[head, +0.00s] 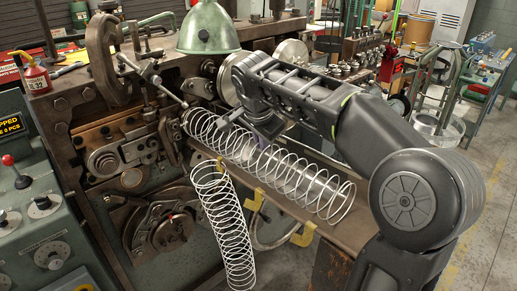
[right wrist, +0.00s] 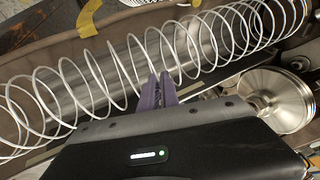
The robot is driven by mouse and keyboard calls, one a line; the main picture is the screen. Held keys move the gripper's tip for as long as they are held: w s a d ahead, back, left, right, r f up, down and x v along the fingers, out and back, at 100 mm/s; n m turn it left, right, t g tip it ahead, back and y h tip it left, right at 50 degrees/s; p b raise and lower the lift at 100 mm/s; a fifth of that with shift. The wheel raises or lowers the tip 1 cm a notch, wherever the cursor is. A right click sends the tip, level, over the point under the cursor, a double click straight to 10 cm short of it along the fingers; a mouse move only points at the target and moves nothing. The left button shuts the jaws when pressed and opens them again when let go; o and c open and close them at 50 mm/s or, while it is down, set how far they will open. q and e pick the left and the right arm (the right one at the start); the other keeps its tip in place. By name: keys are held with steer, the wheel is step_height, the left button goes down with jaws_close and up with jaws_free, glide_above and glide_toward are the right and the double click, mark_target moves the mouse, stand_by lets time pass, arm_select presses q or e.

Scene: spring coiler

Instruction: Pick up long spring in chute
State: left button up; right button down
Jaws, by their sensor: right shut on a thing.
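The long spring (head: 318,193) is an open white wire coil. It lies along the brown chute (head: 352,232), slanting from the coiler's face down to the right. My right gripper (head: 262,150) reaches over the chute from the right, at the spring's middle. In the right wrist view its purple fingers (right wrist: 162,90) are together on a wire of the long spring (right wrist: 92,68), at the coil's near side. The spring appears to rest in the chute still. My left gripper is not in view.
A second white spring (head: 226,222) hangs down in front of the chute beside yellow brackets (head: 303,235). The coiler machine (head: 75,130) with a green lamp (head: 208,30) stands behind. A control console (head: 35,235) is at left. Open floor lies at right.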

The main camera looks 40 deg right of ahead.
mark_target(321, 171)
steer(key=shift+r, duration=0.85)
steer(key=shift+s+d+r+b, duration=0.3)
steer(key=shift+s+b, duration=0.7)
steer(key=shift+s, duration=2)
steer(key=shift+s+d+r+b, duration=0.3)
steer(key=shift+s+b, duration=0.65)
steer(key=shift+s, duration=2.05)
steer(key=shift+s+d+r+b, duration=0.25)
steer(key=shift+s+b, duration=0.75)
steer(key=shift+s, duration=2)
steer(key=shift+r, duration=0.1)
